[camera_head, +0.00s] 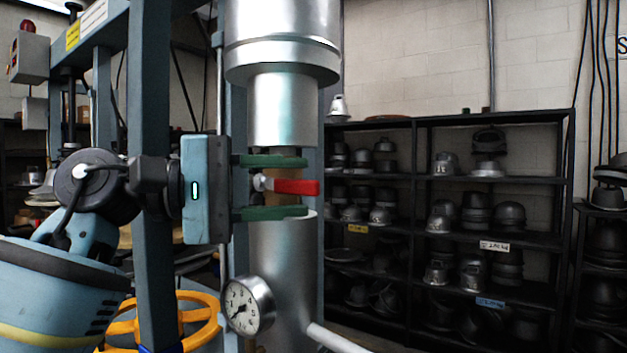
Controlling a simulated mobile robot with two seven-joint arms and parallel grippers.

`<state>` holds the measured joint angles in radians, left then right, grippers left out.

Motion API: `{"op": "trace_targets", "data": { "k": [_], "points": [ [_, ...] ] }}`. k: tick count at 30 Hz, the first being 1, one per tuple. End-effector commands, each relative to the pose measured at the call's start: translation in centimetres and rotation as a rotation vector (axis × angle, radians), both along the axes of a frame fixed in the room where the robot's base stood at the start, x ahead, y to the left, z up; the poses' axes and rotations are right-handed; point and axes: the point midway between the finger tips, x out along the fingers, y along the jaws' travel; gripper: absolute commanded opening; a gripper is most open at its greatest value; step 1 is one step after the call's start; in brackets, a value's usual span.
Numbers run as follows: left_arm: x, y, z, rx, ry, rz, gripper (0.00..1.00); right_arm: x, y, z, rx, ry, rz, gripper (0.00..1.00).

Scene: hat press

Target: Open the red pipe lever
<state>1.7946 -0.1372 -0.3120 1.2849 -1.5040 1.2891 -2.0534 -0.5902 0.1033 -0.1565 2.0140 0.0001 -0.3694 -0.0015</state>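The red pipe lever (296,187) sticks out horizontally to the right from a small silver valve stem, in front of the large silver pipe (285,105). My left gripper (275,187) comes in from the left. Its two green fingers are spread apart, one above the lever and one below it. Visible gaps separate both fingers from the lever in this view. I cannot tell the depth between fingers and lever. My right gripper is not in view.
A round pressure gauge (248,306) sits below the lever. A yellow handwheel (203,318) is at the lower left. A blue-grey press frame post (152,250) stands by my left arm. Dark shelves with hat moulds (475,210) stand behind on the right.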

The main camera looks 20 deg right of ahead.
Motion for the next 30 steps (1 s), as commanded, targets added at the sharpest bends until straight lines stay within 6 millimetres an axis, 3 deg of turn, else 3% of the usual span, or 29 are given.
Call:
{"op": "trace_targets", "data": {
  "k": [7, 18, 27, 30],
  "points": [
    [-0.4, -2.8, 0.1, 0.000, 0.001, -0.002, 0.38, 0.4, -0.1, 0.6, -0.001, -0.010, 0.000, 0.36],
    [-0.4, -3.4, -0.1, 0.000, 0.001, 0.001, 0.38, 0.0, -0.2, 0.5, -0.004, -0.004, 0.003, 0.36],
    [-0.4, -3.4, -0.1, 0.000, 0.001, 0.000, 0.00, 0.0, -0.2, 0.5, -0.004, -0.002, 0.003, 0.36],
    [-0.4, -3.4, -0.1, 0.001, 0.001, 0.000, 0.00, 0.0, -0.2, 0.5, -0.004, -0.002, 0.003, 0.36]
  ]
}}
